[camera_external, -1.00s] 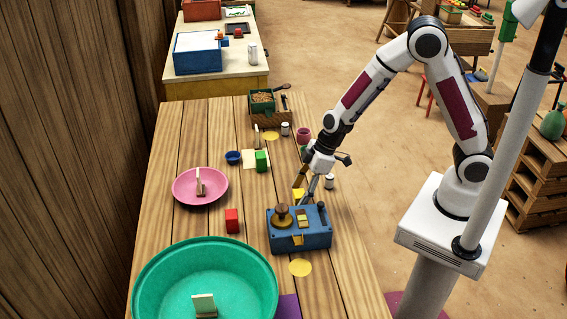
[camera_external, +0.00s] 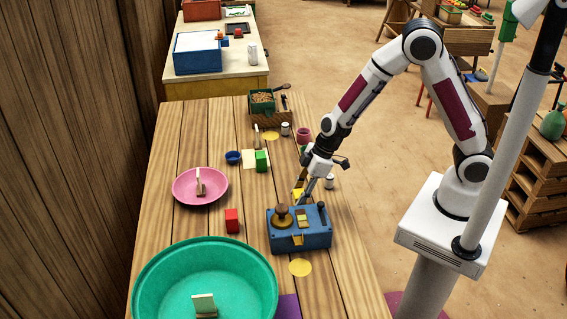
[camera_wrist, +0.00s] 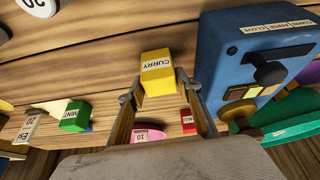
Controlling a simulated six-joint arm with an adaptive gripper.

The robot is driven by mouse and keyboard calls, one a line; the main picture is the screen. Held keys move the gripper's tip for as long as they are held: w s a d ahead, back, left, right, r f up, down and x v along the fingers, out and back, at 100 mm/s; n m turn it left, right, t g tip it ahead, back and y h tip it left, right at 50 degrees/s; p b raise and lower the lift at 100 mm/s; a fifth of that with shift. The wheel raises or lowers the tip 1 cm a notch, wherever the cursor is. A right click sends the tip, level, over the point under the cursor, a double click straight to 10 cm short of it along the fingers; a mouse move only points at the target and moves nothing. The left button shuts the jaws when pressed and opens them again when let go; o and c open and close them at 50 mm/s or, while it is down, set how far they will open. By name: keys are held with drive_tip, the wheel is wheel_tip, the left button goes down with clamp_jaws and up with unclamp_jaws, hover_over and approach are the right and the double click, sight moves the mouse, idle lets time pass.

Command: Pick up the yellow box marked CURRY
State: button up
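The yellow box (camera_wrist: 157,68) marked CURRY stands at the tips of my gripper (camera_wrist: 159,84) in the wrist view, label readable. One finger is on each side of it, spread apart; whether either touches the box is too close to tell. In the outside view my gripper (camera_external: 303,190) reaches down just behind the blue device, and the box (camera_external: 297,194) is small and partly hidden by the fingers.
The blue device (camera_external: 315,241) with a brass knob stands close to my gripper. A red box (camera_external: 232,221), a green box (camera_external: 261,162), a pink dish (camera_external: 186,201) and a large green basin (camera_external: 150,293) lie left. A small can (camera_external: 329,182) stands right.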

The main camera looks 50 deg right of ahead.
sight(299, 193)
drive_tip(key=shift+r, duration=0.25)
drive_tip(key=shift+c, duration=0.5)
drive_tip(key=shift+r, duration=4.8)
